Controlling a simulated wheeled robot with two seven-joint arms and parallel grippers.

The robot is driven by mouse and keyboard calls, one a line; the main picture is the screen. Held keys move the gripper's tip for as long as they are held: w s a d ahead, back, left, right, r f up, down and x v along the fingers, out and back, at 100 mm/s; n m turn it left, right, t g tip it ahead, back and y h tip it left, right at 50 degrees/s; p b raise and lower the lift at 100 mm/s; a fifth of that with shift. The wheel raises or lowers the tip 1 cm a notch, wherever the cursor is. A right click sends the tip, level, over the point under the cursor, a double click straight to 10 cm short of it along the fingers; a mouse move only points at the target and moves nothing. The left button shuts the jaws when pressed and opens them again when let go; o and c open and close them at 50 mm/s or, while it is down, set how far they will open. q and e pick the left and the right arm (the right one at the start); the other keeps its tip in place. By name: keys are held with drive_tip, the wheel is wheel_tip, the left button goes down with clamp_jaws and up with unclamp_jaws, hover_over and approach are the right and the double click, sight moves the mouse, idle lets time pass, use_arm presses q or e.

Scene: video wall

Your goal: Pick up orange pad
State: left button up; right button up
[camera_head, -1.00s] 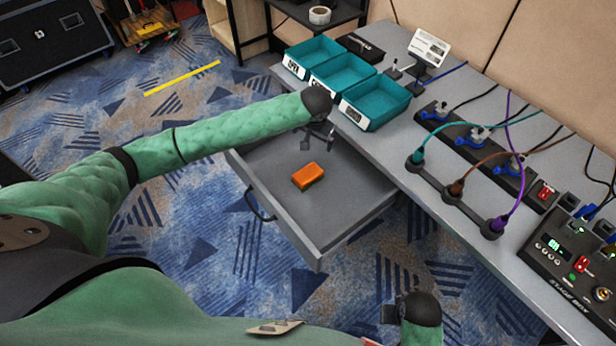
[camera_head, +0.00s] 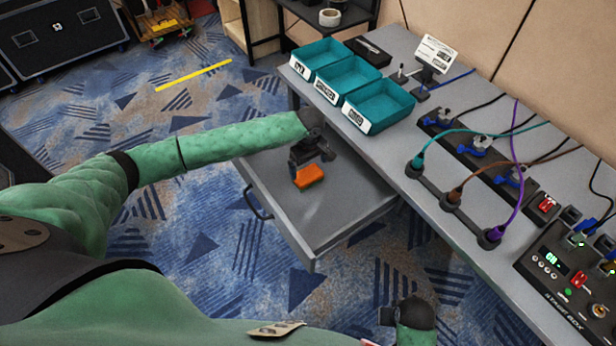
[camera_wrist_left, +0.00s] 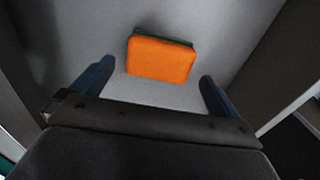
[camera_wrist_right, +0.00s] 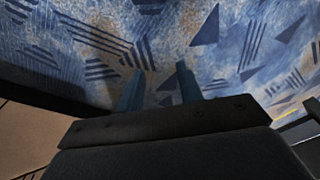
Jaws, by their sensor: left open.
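The orange pad (camera_head: 309,176) lies in the open grey drawer (camera_head: 318,218). In the left wrist view the pad (camera_wrist_left: 160,59) has a dark green layer along its far edge and lies just beyond the fingertips. My left gripper (camera_head: 299,168) is over the drawer, close above the pad and partly in front of it. In the left wrist view its fingers (camera_wrist_left: 156,75) are spread wide with nothing between them. My right gripper (camera_head: 388,315) is low at the bottom of the head view. The right wrist view shows its two fingers (camera_wrist_right: 158,82) apart, with only carpet beyond.
The drawer walls surround the pad. The grey workbench (camera_head: 400,140) above and to the right bears several teal bins (camera_head: 378,104), a strip with cable plugs (camera_head: 452,198) and a stage box (camera_head: 570,270).

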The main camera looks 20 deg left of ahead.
sight(308, 174)
use_arm(q)
drive_tip(key=shift+f, duration=0.6)
drive_tip(key=f+p, duration=0.1)
drive_tip(key=f, duration=0.4)
drive_tip(key=shift+w+a+p, duration=0.15)
drive_tip(key=shift+a+p, duration=0.05)
drive_tip(key=shift+p, duration=0.2)
drive_tip(key=shift+r, duration=0.1)
drive_tip(key=c, duration=0.8)
drive_tip(key=shift+o, duration=0.2)
use_arm(e)
wheel_tip(308, 174, down, 8)
drive_tip(key=shift+s+d, duration=0.25)
drive_tip(key=shift+s, duration=0.1)
use_arm(q)
drive_tip(key=shift+r, duration=0.25)
wheel_tip(308, 174, up, 4)
drive_tip(key=shift+d+f+b, duration=0.1)
drive_tip(key=shift+f+b, duration=0.15)
drive_tip(key=shift+b, duration=0.55)
drive_tip(key=s+d+r+b, duration=0.2)
drive_tip(key=s+d+r, duration=0.4)
drive_tip(key=d, duration=0.3)
drive_tip(key=shift+s+d+r, duration=0.2)
drive_tip(key=shift+d+r, duration=0.1)
drive_tip(key=shift+r, duration=0.2)
use_arm(e)
wheel_tip(308, 174, up, 15)
drive_tip(key=shift+a+r, duration=0.15)
drive_tip(key=shift+a, duration=0.15)
